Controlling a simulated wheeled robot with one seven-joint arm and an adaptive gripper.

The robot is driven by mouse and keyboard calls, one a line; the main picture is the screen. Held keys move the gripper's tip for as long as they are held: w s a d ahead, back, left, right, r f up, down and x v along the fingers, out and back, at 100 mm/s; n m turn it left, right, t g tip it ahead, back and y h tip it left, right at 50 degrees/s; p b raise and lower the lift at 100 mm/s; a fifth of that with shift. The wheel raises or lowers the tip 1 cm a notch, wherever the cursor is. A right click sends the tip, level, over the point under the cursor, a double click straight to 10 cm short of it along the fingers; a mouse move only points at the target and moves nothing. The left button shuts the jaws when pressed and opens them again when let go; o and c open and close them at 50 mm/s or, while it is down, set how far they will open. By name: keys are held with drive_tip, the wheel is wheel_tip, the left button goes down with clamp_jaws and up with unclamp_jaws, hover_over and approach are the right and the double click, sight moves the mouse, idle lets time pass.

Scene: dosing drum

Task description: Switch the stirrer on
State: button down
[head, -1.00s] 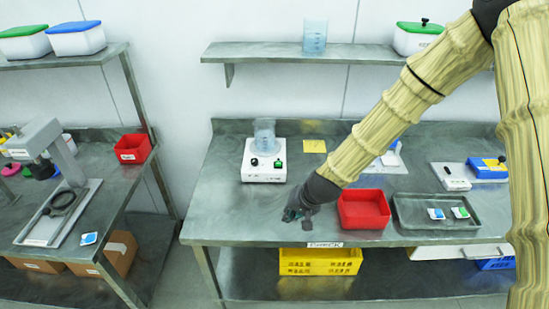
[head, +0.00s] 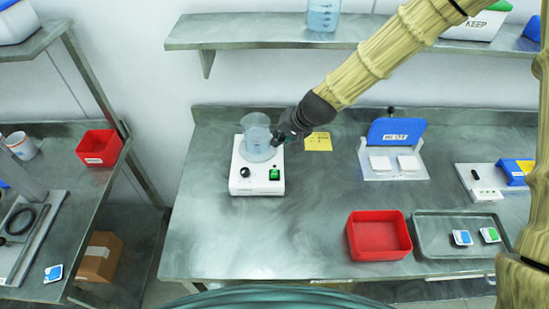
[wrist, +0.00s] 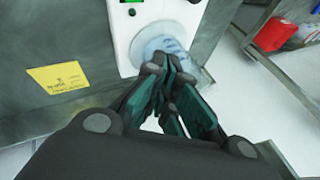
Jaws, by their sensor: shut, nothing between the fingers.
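The stirrer is a white box (head: 245,182) on the bench, with a black knob and a green switch (head: 274,174) on its front face. A clear beaker with bluish contents (head: 258,143) stands on its top plate. My gripper (head: 279,138) is shut and empty, beside the beaker's right rim and above the back right of the stirrer. In the wrist view, my gripper's fingertips (wrist: 170,66) overlap the beaker (wrist: 182,48); I cannot tell whether they touch it. The stirrer's white body (wrist: 122,38) and a bit of green show at that view's top edge.
A yellow note (head: 318,142) lies right of the stirrer. A white device with a blue lid (head: 397,132), a red bin (head: 378,236) and a grey tray (head: 428,252) stand further right. A shelf (head: 270,41) hangs above. The bench in front of the stirrer is clear.

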drive_tip(key=b, duration=0.5)
hover_over(277, 171)
wheel_tip(277, 171, down, 5)
drive_tip(key=shift+w+r, duration=0.1)
drive_tip(key=shift+r, duration=0.05)
wheel_tip(277, 171, down, 2)
drive_tip(key=shift+w+f+b, duration=0.1)
drive_tip(key=shift+f+b, duration=0.05)
drive_tip(key=shift+b, duration=0.2)
drive_tip(key=shift+f, duration=0.35)
drive_tip(key=shift+s+b, duration=0.3)
drive_tip(key=shift+s, duration=0.05)
drive_tip(key=shift+w+f, duration=0.1)
drive_tip(key=shift+w, duration=0.05)
